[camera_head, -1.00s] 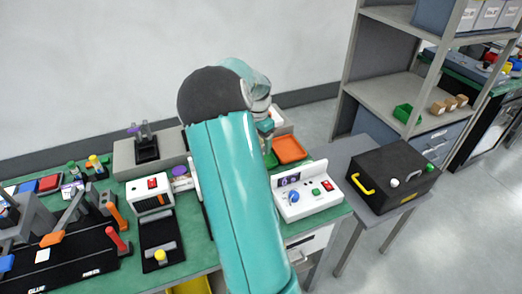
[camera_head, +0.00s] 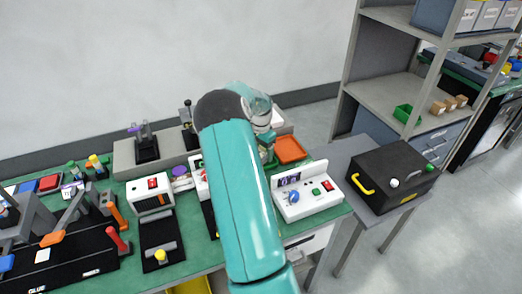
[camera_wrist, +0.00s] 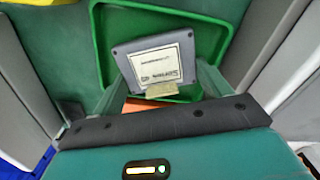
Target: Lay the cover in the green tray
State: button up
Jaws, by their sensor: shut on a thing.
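The cover (camera_wrist: 152,58) is a dark grey plate with a printed white label. In the wrist view it lies within the outline of the green tray (camera_wrist: 98,35), slightly tilted in the picture. My gripper (camera_wrist: 162,90) is shut on the cover's near edge, by a small beige piece. I cannot tell whether the cover touches the tray floor. In the head view my gripper (camera_head: 267,140) is over the back right of the bench, and only a sliver of the green tray (camera_head: 271,165) shows. My arm hides the cover there.
An orange tray (camera_head: 290,149) sits just right of the green tray. A white control box (camera_head: 307,198) with knobs stands in front of them. A black box (camera_head: 391,178) with a yellow handle is on the side table. Several tools and devices crowd the bench's left.

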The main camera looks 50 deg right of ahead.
jog(key=shift+f, duration=0.15)
jog(key=o, duration=0.7)
jog(key=shift+o, duration=0.2)
notch_tip(320, 180, up, 12)
jog(key=shift+r, duration=0.2)
